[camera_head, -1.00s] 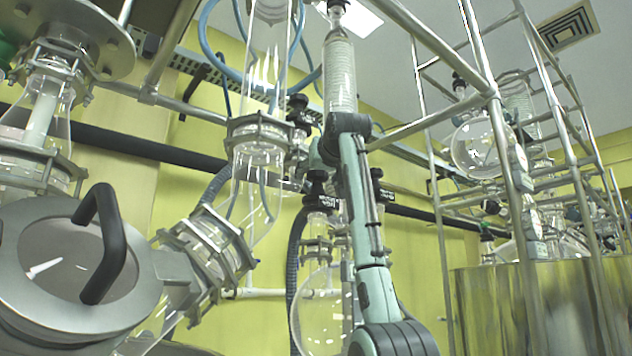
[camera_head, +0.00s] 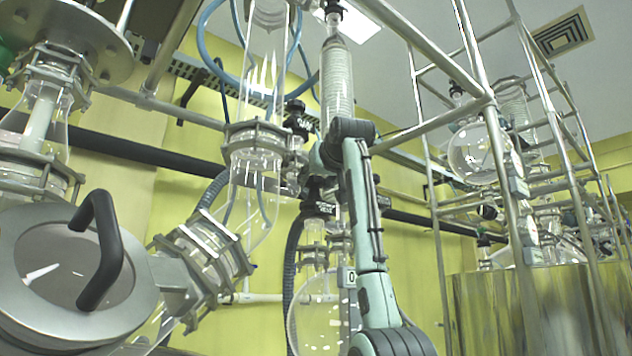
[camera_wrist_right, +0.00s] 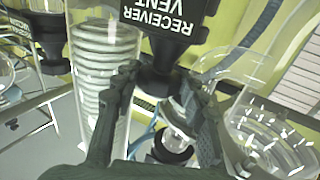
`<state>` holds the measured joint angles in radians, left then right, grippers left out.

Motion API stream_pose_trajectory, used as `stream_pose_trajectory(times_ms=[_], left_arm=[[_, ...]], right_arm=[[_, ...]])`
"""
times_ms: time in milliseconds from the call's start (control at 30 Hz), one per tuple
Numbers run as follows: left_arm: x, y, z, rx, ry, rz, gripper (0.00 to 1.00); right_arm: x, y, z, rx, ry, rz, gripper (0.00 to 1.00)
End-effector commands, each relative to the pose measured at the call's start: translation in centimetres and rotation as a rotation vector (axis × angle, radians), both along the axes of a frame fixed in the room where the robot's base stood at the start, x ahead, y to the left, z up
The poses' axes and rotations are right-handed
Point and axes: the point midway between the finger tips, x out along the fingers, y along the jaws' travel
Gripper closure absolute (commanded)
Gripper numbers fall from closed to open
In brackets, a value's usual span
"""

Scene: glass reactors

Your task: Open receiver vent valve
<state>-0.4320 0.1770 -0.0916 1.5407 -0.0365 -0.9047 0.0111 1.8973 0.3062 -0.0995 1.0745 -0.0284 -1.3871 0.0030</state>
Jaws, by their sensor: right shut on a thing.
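In the right wrist view, a black valve handle (camera_wrist_right: 158,82) sits below a black label reading "RECEIVER VENT" (camera_wrist_right: 163,14), which appears upside down. My right gripper (camera_wrist_right: 160,79) is shut on this handle, one finger on each side of it. My left gripper is not in view.
A coiled glass condenser (camera_head: 338,80) stands behind my right wrist. A jacketed glass tube (camera_head: 262,90) and a round flask (camera_head: 318,312) are close by on the left. A metal frame (camera_head: 497,150) and a shiny vessel (camera_head: 530,305) stand on the right.

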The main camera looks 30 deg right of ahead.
Motion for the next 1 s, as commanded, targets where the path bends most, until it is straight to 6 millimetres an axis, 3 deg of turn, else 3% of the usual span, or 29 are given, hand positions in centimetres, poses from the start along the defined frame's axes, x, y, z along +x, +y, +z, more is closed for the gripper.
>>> stream_pose_trajectory(times_ms=[267, 700, 1000], left_arm=[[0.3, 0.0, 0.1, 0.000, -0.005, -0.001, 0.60], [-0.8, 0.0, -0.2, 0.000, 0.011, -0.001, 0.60], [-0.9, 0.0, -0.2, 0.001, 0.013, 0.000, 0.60]], right_arm=[[-0.2, -0.5, 0.2, 0.003, -0.005, 0.173, 0.87], [-0.3, -1.2, 0.3, 0.003, -0.008, 0.567, 0.87], [-0.2, -1.3, 0.3, 0.002, -0.007, 0.697, 0.87]])
